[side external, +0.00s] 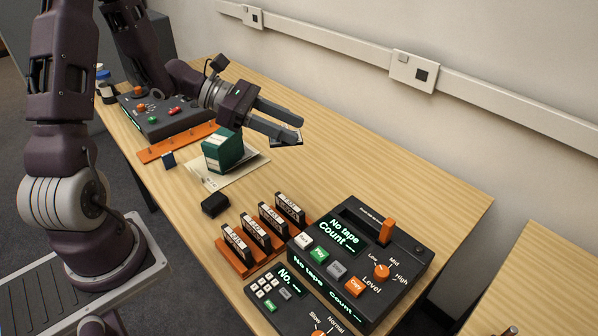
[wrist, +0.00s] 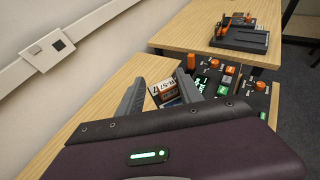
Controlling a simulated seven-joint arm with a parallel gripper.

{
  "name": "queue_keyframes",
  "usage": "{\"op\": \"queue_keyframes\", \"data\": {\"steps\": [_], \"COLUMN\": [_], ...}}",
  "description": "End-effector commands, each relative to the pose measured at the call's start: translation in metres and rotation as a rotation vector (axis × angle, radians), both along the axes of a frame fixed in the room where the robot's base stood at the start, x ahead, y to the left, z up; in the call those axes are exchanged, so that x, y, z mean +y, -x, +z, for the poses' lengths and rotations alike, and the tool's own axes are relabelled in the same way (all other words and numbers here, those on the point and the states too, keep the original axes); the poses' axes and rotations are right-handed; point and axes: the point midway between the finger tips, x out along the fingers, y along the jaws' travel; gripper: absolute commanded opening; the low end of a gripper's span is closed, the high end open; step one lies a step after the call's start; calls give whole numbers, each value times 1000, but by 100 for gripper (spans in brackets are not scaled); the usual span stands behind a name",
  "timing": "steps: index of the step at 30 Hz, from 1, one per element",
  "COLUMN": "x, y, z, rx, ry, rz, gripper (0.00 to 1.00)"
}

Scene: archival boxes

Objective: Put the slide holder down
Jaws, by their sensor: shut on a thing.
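My gripper (side external: 286,122) is shut on the slide holder (side external: 291,139), which shows as a small dark piece with a pale edge at the fingertips, mostly hidden by the fingers. It is held above the bare wood of the table, right of the green box. In the wrist view, the slide holder (wrist: 164,91) shows a white and orange label with dark print between the two fingers of my gripper (wrist: 159,83). Its underside and any gap to the table are hard to judge.
A green box (side external: 224,150) stands on pale papers (side external: 250,170). An orange peg strip (side external: 178,142) and a grey control box (side external: 167,115) are behind. Several labelled cassettes (side external: 257,231) stand in an orange rack beside a tape console (side external: 360,255). Bare table (side external: 360,170) lies to the right.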

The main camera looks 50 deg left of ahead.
Motion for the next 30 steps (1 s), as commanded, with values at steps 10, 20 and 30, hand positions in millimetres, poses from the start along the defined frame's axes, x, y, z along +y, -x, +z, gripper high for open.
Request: {"op": "queue_keyframes", "data": {"steps": [10,20,30], "x": [-52,-63,22], "y": [24,84,94], "z": [-23,-77,-124], "rx": [10,28,42], "ry": [3,-1,-18], "rz": [-517,-1408,-2488], "gripper": [0,0,0]}}
